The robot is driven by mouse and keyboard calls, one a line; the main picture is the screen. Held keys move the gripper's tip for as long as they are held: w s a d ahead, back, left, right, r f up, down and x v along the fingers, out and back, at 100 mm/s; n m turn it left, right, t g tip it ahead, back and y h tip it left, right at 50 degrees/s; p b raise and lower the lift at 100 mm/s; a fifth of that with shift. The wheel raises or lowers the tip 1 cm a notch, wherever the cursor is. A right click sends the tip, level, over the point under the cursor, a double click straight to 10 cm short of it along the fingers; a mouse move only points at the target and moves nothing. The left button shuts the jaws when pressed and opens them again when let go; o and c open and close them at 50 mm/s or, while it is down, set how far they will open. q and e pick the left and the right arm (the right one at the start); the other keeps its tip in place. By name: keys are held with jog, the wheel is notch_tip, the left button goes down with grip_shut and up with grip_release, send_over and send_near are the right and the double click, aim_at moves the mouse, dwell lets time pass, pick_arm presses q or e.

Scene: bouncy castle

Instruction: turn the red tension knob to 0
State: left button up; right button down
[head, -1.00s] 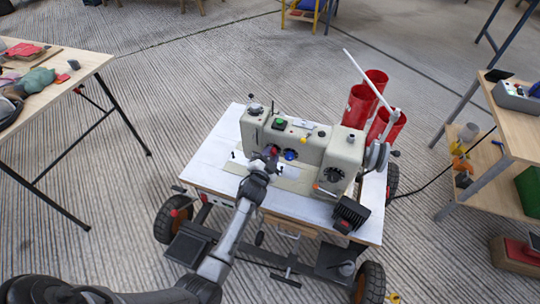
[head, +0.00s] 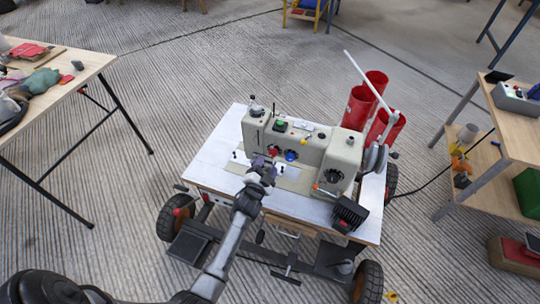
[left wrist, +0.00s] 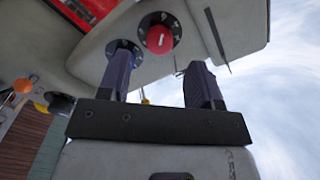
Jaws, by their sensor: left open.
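The red tension knob (head: 273,152) is on the front of the beige sewing machine (head: 316,151), left of a blue knob (head: 291,155). In the left wrist view the red knob (left wrist: 159,40) sits on a round black dial with white marks. I cannot read its setting. My left gripper (head: 262,164) is in front of the machine, just short of the red knob. In the left wrist view its two dark fingers (left wrist: 160,78) are apart with nothing between them, and the red knob shows beyond the gap. My right gripper is not in view.
The blue knob (left wrist: 122,53) is close beyond one finger. The machine stands on a white-topped wheeled cart (head: 213,163). Red cylinders (head: 360,105) stand behind it. A table (head: 75,65) is at the left and a wooden shelf unit (head: 515,125) at the right.

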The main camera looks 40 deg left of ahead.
pick_arm(q)
jog(key=p+v, duration=0.2)
jog(key=v, duration=0.7)
jog(key=shift+p, duration=0.3)
